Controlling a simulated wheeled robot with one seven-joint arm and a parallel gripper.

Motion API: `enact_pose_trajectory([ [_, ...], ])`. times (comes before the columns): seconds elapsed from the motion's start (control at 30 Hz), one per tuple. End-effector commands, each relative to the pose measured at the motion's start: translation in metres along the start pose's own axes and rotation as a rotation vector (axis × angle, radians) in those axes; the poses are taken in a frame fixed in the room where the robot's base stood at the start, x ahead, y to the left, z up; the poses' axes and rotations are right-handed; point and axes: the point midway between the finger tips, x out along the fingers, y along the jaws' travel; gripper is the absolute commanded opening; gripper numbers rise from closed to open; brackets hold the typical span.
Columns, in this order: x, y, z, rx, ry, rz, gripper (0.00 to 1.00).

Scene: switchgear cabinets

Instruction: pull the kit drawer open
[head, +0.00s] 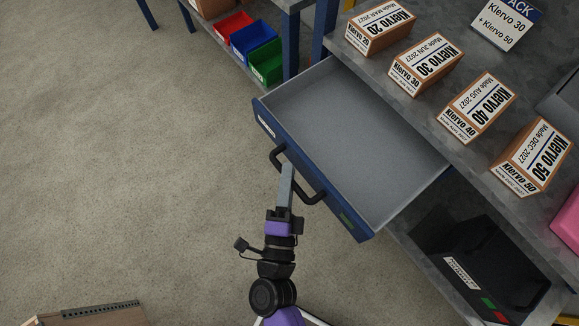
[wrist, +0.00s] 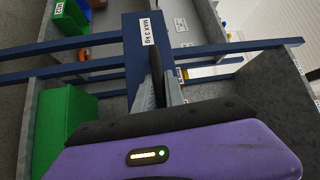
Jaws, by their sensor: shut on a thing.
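The kit drawer stands well out from under the bench, and its grey inside (head: 345,120) looks empty. Its blue front (head: 325,188) faces lower left and carries a black bar handle (head: 312,198). My gripper (head: 287,170) is shut on the middle of this handle, which its fingers partly hide. In the wrist view the fingers (wrist: 160,88) are close together in front of the blue drawer front (wrist: 134,62), which bears a "MAX 3 kg" label (wrist: 148,31).
Several Klervo boxes (head: 426,65) stand in a row on the bench top. Red, blue and green bins (head: 265,63) sit on a shelf at upper left. A black case (head: 480,265) lies below the bench.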

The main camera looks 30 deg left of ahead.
Motion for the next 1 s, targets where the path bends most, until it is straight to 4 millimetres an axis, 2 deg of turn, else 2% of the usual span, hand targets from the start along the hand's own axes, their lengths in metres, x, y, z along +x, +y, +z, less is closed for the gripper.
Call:
enact_pose_trajectory([
  [0.03,-0.001,0.002,-0.001,0.0,0.001,0.003,0.16],
  [0.13,0.0,0.001,-0.001,0.0,0.001,0.003,0.36],
  [0.53,-0.005,0.002,0.0,0.0,0.0,0.002,0.36],
  [1.0,-0.072,0.002,0.0,0.001,0.001,0.003,0.36],
])
